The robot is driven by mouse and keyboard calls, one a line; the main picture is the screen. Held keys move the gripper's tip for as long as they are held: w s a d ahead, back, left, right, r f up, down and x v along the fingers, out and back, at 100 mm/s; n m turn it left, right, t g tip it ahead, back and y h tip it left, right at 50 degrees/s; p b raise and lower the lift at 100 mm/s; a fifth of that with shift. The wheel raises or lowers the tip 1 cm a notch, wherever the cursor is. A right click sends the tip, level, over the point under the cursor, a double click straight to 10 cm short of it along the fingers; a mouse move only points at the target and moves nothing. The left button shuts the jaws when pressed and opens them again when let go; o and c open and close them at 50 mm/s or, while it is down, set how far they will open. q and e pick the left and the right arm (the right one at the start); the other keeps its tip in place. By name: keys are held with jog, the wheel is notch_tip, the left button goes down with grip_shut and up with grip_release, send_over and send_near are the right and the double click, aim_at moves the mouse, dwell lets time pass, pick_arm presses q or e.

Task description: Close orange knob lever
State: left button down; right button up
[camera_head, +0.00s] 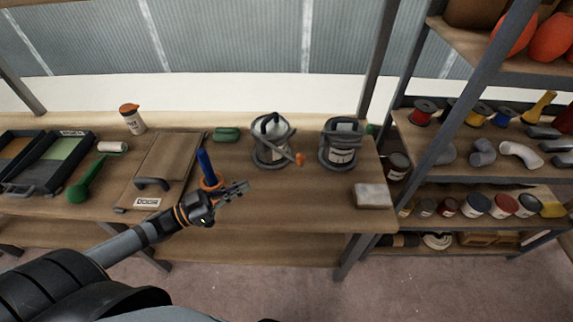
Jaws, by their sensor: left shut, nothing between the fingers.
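The orange knob (299,159) sits at the end of a short lever on the front right of a round grey metal fitting with a glassy dome (272,130), at the back middle of the workbench. My left gripper (241,188) is shut and empty over the front of the bench. It is apart from the knob, to its left and nearer to me. My right gripper is not in view.
A blue handle on an orange base (207,170) stands just behind my left gripper. A second grey fitting (341,143) is to the right, with a pale block (373,195) in front. A wooden door panel (162,170) lies left. The bench between gripper and knob looks clear.

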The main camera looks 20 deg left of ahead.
pick_arm(q)
jog(key=b, duration=0.6)
send_near(297, 160)
jog(key=shift+p+x, duration=0.45)
jog(key=shift+x, duration=3)
jog(key=shift+f, duration=0.1)
